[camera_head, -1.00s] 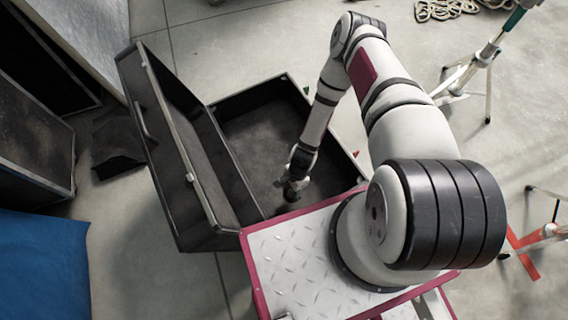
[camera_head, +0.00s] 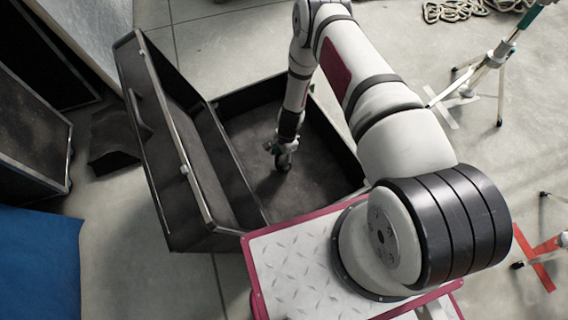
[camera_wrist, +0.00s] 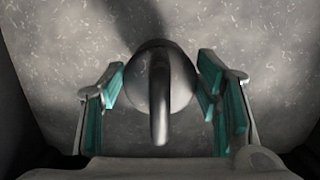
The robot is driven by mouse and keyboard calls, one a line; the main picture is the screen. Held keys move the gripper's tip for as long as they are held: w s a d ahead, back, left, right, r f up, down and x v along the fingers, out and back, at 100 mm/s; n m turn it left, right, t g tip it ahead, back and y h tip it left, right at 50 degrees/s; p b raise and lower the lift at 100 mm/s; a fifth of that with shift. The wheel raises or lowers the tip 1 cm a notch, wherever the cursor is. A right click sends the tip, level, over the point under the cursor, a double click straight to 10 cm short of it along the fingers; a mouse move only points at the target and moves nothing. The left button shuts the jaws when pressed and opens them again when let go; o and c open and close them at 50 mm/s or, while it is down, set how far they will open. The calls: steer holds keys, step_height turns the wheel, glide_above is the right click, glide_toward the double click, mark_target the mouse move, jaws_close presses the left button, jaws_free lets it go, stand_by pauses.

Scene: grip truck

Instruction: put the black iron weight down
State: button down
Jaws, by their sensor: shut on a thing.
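The black iron weight (camera_head: 284,165) shows small and dark at the end of my arm in the head view, over the floor of the open black case. In the wrist view the weight (camera_wrist: 160,95) is a rounded dark body with a loop handle pointing towards the camera. My gripper (camera_head: 283,148) points down inside the case outline. Its teal-padded fingers flank the weight in the wrist view (camera_wrist: 161,85), and it is shut on it. Whether the weight touches the case floor is hard to tell.
The open case (camera_head: 240,100) has walls all round, and its lid (camera_head: 165,150) stands raised on the left. My plated base is at the near side. Tripod stands (camera_head: 490,65) and a coil of rope (camera_head: 450,10) are on the right. The case floor around the weight looks clear.

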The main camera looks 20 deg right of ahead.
mark_target(280, 158)
steer(key=shift+w, duration=0.65)
steer(key=shift+w+f+b, duration=0.15)
steer(key=shift+f+b, duration=0.15)
steer(key=shift+b, duration=0.25)
steer(key=shift+f+b, duration=0.85)
steer(key=shift+f, duration=0.6)
steer(key=c, duration=0.6)
jaws_free()
steer(key=shift+f, duration=0.1)
steer(key=shift+o, duration=0.2)
steer(key=r+p, duration=0.1)
steer(key=r, duration=0.3)
steer(key=d+r+p, duration=0.1)
steer(key=r+p, duration=0.1)
steer(key=r, duration=0.2)
steer(key=r+p, duration=0.2)
steer(key=r, duration=0.2)
steer(key=shift+w+d+r, duration=0.1)
steer(key=shift+d, duration=0.25)
